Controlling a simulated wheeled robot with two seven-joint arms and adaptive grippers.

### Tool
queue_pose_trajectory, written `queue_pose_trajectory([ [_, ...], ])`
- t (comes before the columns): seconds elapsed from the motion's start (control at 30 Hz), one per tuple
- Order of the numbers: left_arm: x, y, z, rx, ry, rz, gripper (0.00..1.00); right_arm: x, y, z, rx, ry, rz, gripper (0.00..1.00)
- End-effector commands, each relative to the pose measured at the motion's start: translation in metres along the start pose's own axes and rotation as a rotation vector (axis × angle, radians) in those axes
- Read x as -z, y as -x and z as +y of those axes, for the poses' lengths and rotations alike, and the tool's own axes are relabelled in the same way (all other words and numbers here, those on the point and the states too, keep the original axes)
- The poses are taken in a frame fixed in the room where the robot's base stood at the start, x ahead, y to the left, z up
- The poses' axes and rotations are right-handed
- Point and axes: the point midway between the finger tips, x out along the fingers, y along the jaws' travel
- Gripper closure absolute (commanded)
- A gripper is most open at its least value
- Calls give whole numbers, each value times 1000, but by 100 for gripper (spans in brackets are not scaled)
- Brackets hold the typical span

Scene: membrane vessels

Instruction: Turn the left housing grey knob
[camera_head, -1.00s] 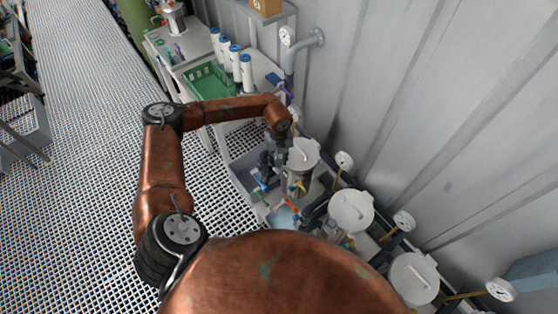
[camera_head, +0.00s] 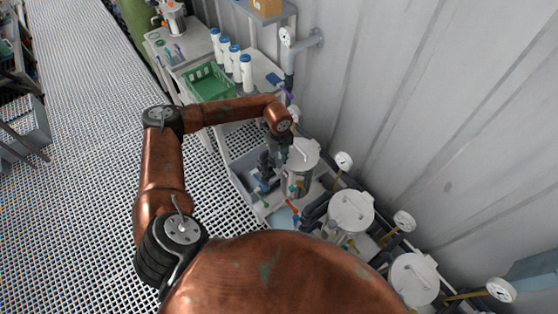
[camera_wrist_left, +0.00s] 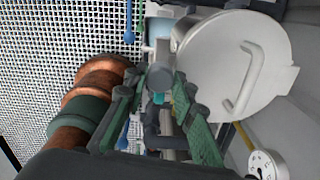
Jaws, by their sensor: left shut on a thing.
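The left housing is a steel vessel with a pale round lid (camera_head: 302,154) and a bar handle, nearest the white bench in the head view. Its lid (camera_wrist_left: 240,72) fills the right of the left wrist view. My left gripper (camera_head: 268,168) is low at the left side of this housing. In the left wrist view its green-padded fingers (camera_wrist_left: 157,84) are shut on a small grey part, which I take for the grey knob (camera_wrist_left: 160,70). Fingers and wrist hide much of the knob, and its angle is unclear. My right gripper is not in view.
Two more lidded housings (camera_head: 351,211) stand in a row toward the lower right, with gauges (camera_head: 404,221) on the wall side. A green basket (camera_head: 209,83) and white cylinders (camera_head: 246,73) are on the bench. The grated floor (camera_head: 85,120) is open at left.

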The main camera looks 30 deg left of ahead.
Motion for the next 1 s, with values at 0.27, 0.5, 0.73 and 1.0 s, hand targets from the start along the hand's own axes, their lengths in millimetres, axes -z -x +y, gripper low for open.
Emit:
queue_pose_trajectory([
  [0.27, -1, 1, 0, 1, 1, -1, 58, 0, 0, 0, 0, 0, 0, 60],
  [0.5, 0, 0, 0, 0, 0, 0, 58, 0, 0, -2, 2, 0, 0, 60],
  [0.73, -1, 21, -1, 2, 1, -2, 58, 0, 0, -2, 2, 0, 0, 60],
  [1.0, -1, 77, -1, 3, -1, -3, 58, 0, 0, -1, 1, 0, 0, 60],
])
